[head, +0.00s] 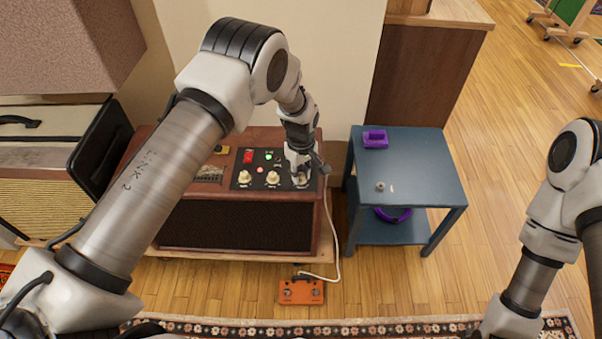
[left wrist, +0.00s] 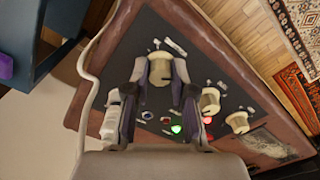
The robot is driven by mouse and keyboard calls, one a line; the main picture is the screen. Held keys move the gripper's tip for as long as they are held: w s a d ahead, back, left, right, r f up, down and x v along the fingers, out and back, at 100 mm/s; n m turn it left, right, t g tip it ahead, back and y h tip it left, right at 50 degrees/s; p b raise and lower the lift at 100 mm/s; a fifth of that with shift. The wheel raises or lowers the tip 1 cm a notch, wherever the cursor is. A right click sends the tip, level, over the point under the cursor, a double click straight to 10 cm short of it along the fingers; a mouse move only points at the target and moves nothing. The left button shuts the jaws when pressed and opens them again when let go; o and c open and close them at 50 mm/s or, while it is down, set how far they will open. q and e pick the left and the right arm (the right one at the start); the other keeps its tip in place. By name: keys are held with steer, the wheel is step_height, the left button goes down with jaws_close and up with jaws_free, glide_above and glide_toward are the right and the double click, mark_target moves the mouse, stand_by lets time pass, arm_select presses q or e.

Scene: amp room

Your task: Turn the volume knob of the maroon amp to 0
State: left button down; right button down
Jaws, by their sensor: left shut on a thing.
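Three cream knobs sit in a row there: a left knob (head: 244,177), a middle knob (head: 272,178) and a right knob (head: 301,180). My left gripper (head: 301,173) is down at the right knob. In the left wrist view my left gripper (left wrist: 160,72) has its two fingers on either side of this knob (left wrist: 160,74), closed on it. The knob labels and pointer are too small to read. My right gripper is out of view.
A red switch (head: 249,156) and a green light (head: 268,156) sit above the knobs. A white cable runs from the amp to an orange pedal (head: 301,292) on the floor. A blue table (head: 425,170) stands right of the amp; a cream amp (head: 40,160) stands left.

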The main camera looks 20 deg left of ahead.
mark_target(301, 174)
arm_select(q)
steer(key=shift+n, duration=0.9)
steer(key=c, duration=1)
jaws_free()
steer(key=shift+o, duration=0.2)
steer(key=shift+r, duration=0.1)
step_height(301, 174, up, 12)
